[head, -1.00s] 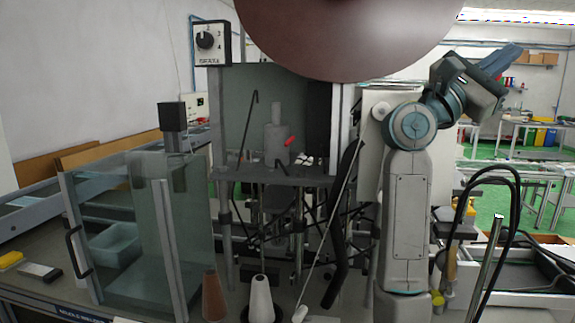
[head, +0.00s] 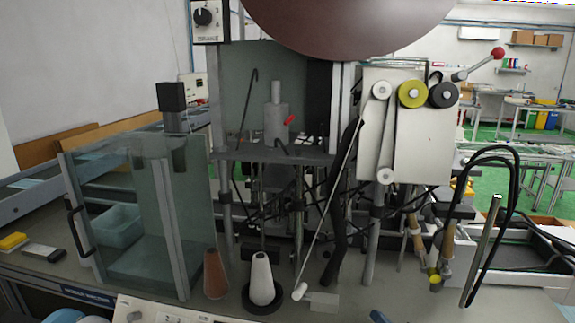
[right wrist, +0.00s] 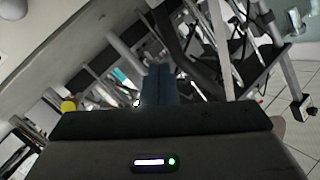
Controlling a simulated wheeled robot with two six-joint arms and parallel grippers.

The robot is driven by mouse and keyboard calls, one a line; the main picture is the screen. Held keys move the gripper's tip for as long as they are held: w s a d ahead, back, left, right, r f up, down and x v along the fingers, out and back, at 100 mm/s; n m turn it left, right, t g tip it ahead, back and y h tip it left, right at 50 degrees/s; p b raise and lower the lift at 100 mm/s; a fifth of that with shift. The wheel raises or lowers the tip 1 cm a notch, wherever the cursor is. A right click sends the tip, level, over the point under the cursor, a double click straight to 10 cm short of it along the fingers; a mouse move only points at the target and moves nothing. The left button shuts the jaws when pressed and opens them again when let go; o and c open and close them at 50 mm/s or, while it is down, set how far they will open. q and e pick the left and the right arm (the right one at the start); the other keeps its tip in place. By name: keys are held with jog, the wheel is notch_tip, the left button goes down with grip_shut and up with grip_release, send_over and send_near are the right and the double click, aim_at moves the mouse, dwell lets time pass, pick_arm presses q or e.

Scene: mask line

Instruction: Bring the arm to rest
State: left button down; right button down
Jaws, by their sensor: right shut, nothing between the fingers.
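My right gripper (right wrist: 160,85) shows in the right wrist view as two dark blue fingers side by side, closed together with nothing between them. In the head view only a small blue tip of my right gripper (head: 379,316) shows at the bottom edge, right of centre. The rest of that arm is below the frame. It is apart from the machine in front. I do not make out my left gripper in either view.
A bench machine with a white roller panel (head: 410,135) stands ahead. A glass-walled box (head: 145,235) is at left. A brown cone (head: 215,274) and a white cone (head: 261,278) stand near the front. Black looped cables (head: 516,190) rise at right.

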jog(key=s+d+f+n+g+h, duration=0.2)
jog(key=s+d+f+g, duration=0.15)
jog(key=s+f, duration=0.45)
jog(key=s+d+f+n+g+h, duration=0.15)
jog(key=s+f+g, duration=0.35)
jog(key=s, duration=0.6)
jog(key=s+d+f+n+g+h, duration=0.1)
jog(key=s+d+f+g+h, duration=0.2)
jog(key=s+f, duration=0.5)
notch_tip(320, 180, down, 28)
jog(key=s+d+g+y, duration=0.1)
jog(key=d+g, duration=0.1)
jog(key=s+d+f, duration=0.1)
jog(key=s+f, duration=1.6)
jog(key=f, duration=0.2)
jog(key=shift+d+g, duration=0.3)
jog(key=shift+g, duration=0.05)
jog(key=shift+m, duration=0.25)
